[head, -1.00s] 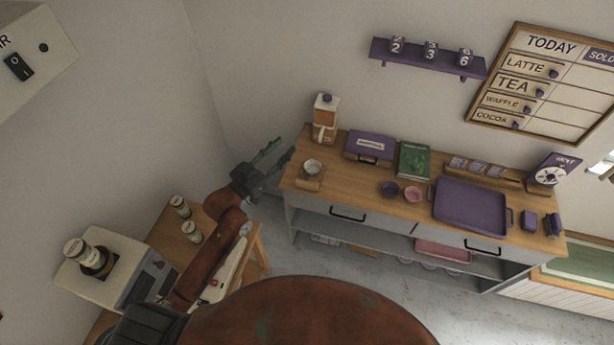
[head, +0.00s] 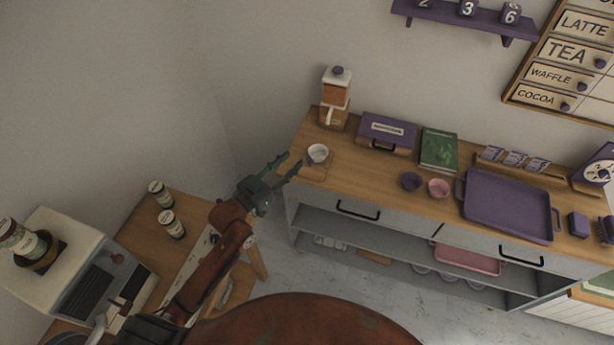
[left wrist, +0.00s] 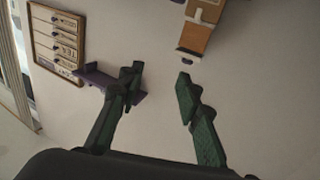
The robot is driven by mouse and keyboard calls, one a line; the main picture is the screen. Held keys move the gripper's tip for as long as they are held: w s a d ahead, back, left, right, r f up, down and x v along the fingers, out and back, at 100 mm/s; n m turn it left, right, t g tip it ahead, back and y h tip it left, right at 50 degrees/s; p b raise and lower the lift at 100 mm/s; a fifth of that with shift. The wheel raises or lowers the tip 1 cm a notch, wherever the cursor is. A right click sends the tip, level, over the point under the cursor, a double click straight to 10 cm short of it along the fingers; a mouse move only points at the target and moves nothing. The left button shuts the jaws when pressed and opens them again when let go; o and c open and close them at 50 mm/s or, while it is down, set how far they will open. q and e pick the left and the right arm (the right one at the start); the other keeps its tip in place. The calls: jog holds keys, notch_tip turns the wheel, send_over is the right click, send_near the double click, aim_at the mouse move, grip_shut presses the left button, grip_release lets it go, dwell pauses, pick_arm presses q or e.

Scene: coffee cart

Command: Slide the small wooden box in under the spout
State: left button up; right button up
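The small wooden box (head: 314,173) lies at the left end of the wooden counter with a white cup (head: 318,151) on it. Behind it stands the dispenser (head: 336,93) with an amber middle, a white lid and a white spout (head: 328,116) facing front. The box is in front of the spout, apart from it. My left gripper (head: 289,163) is open and empty, just left of the box in the head view. The left wrist view shows its two spread green fingers (left wrist: 158,85) and the dispenser (left wrist: 196,38) upside down; the box is not visible there. My right gripper is not in view.
A side table with jars (head: 172,226) and a machine (head: 62,262) are at left.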

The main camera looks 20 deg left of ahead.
pick_arm(q)
notch_tip(320, 180, down, 9)
jog(key=b, duration=0.5)
jog(key=x, duration=0.8)
jog(key=shift+w+a, duration=0.1)
jog(key=shift+w, duration=0.05)
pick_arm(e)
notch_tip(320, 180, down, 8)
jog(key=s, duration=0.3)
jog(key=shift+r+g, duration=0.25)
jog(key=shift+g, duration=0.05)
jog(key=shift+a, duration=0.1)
pick_arm(q)
grip_shut()
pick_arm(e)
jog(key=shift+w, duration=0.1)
